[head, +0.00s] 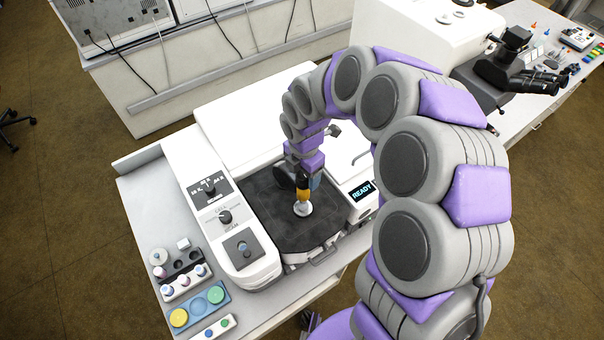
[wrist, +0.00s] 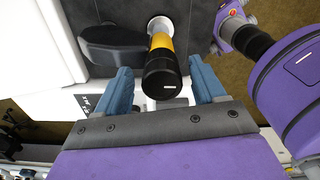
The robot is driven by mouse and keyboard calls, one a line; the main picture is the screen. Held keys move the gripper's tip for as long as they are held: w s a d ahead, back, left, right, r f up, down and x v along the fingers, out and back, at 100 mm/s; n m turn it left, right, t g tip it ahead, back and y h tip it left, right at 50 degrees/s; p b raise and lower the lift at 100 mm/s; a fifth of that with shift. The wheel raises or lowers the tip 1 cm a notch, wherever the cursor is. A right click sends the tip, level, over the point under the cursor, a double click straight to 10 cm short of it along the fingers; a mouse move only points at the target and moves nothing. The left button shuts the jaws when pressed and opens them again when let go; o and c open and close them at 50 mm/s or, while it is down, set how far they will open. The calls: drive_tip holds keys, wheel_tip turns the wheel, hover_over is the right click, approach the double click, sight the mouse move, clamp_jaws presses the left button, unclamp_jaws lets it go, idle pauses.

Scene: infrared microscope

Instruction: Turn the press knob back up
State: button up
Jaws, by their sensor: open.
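The press knob (wrist: 160,78) is a black cylinder with a short white mark and a yellow band below it. In the head view its yellow part (head: 303,193) stands above a white round base (head: 303,209) on the instrument's dark stage. My gripper (wrist: 158,70) is open, with one blue finger on each side of the knob. A gap shows between the knob and each finger, so neither appears to touch it. In the head view my gripper (head: 306,181) is over the stage, and my wrist hides the knob's top.
The dark stage (head: 265,205) sits between a control panel (head: 222,215) and a small READY screen (head: 362,191). A black arm-like part (wrist: 112,42) lies close beside the knob. A blue tray (head: 196,303) and vials are at the bench's front left. A microscope (head: 515,65) stands behind, right.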

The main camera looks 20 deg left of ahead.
wheel_tip(320, 180, up, 16)
drive_tip(key=shift+a+b, duration=0.25)
drive_tip(key=shift+b, duration=0.15)
idle(0.3)
drive_tip(key=s+d+f+m+g+b, duration=0.1)
drive_tip(key=s+d+f+m+b, duration=0.55)
drive_tip(key=s+d+m, duration=0.45)
drive_tip(key=s+d+f+m+b, duration=0.5)
drive_tip(key=s+d+m+b, duration=0.2)
drive_tip(key=d+m, duration=0.4)
drive_tip(key=s+d+f+m+b, duration=0.3)
drive_tip(key=s+d+f+m, duration=0.2)
drive_tip(key=s+f+m, duration=0.1)
drive_tip(key=s+m, duration=0.1)
drive_tip(key=s, duration=0.1)
drive_tip(key=shift+s+m+g, duration=0.35)
drive_tip(key=shift+m+g, duration=0.05)
drive_tip(key=shift+d, duration=0.1)
